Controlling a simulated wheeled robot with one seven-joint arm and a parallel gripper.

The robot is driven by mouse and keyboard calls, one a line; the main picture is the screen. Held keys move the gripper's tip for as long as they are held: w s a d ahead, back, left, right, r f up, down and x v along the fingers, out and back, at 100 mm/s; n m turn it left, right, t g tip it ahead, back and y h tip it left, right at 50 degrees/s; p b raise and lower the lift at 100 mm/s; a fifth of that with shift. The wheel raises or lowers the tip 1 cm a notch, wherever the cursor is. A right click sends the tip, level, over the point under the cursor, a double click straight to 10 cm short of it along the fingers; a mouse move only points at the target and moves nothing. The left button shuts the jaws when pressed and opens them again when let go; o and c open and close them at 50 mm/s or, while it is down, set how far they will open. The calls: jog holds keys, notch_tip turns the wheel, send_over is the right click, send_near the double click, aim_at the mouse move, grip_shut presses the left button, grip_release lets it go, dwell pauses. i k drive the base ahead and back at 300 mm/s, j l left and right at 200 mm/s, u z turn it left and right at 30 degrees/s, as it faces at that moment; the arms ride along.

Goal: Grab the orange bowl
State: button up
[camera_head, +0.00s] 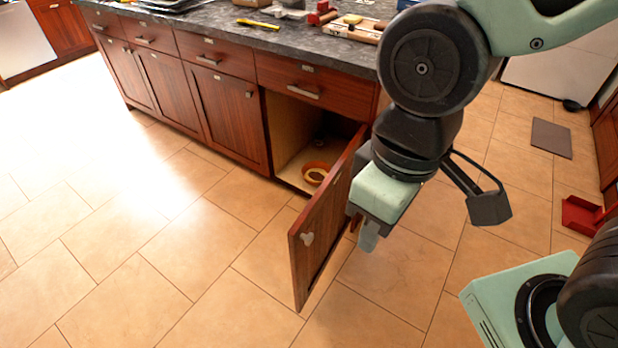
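The orange bowl (317,167) sits on the floor of the open lower cabinet (291,148), near its front edge. Its rim is orange and its inside is pale. The open cabinet door (325,230) swings out to the right of the bowl and stands between it and my gripper (365,230). My gripper points down on the right side of the door, close to the door's face. Whether it touches the door I cannot tell. I see nothing held.
The dark countertop (225,30) above carries a yellow tool (258,24), a wooden board (352,30) and other items. A small dark object (318,140) is deeper in the cabinet. The tiled floor (150,240) left of the door is clear. A red object (580,214) lies far right.

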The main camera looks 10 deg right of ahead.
aim_at(315, 172)
jog(key=i+j+u, duration=0.25)
jog(key=j+u, duration=0.15)
jog(key=i+j+u, duration=0.65)
jog(key=u, duration=0.15)
jog(key=i+j, duration=0.15)
jog(key=i, duration=0.3)
jog(key=i+j, duration=0.15)
jog(key=i, duration=0.3)
jog(key=i+z, duration=0.2)
jog(key=z, duration=0.15)
jog(key=i+z, duration=0.25)
jog(key=z, duration=0.15)
jog(key=i+j+z, duration=0.1)
jog(key=z, duration=0.25)
jog(key=i+l+z, duration=0.1)
jog(key=z, duration=0.3)
jog(key=i+z, duration=0.25)
jog(key=z, duration=0.15)
jog(key=i+z, duration=0.2)
jog(key=z, duration=0.25)
jog(key=i+j+z, duration=0.1)
jog(key=z, duration=0.3)
jog(key=i+j, duration=0.05)
